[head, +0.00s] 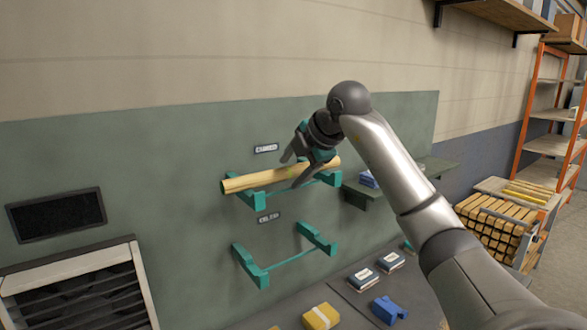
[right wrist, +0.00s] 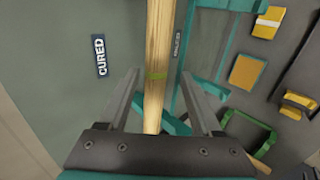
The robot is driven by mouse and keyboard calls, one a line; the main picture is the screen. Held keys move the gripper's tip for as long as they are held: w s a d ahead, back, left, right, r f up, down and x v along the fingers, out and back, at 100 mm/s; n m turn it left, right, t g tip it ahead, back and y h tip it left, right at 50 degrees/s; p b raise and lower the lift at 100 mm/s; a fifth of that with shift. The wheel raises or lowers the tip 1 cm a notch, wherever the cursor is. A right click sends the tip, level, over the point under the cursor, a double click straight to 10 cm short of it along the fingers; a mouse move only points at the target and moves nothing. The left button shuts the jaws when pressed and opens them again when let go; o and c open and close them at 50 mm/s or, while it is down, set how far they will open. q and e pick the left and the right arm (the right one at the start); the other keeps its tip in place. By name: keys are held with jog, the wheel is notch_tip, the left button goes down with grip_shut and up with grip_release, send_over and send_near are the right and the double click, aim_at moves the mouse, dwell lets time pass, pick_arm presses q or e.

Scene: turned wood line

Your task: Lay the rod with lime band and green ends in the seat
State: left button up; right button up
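A pale wooden rod (head: 250,181) lies across the upper pair of teal brackets (head: 250,202) on the green wall panel, tilted in the picture. My right gripper (head: 297,165) is at the rod's right half. In the right wrist view the gripper (right wrist: 162,80) is open, one finger on each side of the rod, with gaps between. A lower pair of teal brackets (head: 318,238) is empty. My left gripper is not in view.
A CURED label (right wrist: 100,55) is above the upper brackets; a second label (head: 268,217) is above the lower ones. Below are a yellow block (head: 321,317), a blue piece (head: 388,310) and dark boxes (head: 364,278). A small shelf (head: 357,196) is at the right.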

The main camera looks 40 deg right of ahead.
jog(key=shift+o, duration=0.3)
jog(key=shift+s+r, duration=0.3)
jog(key=v, duration=1.4)
jog(key=shift+s, duration=0.15)
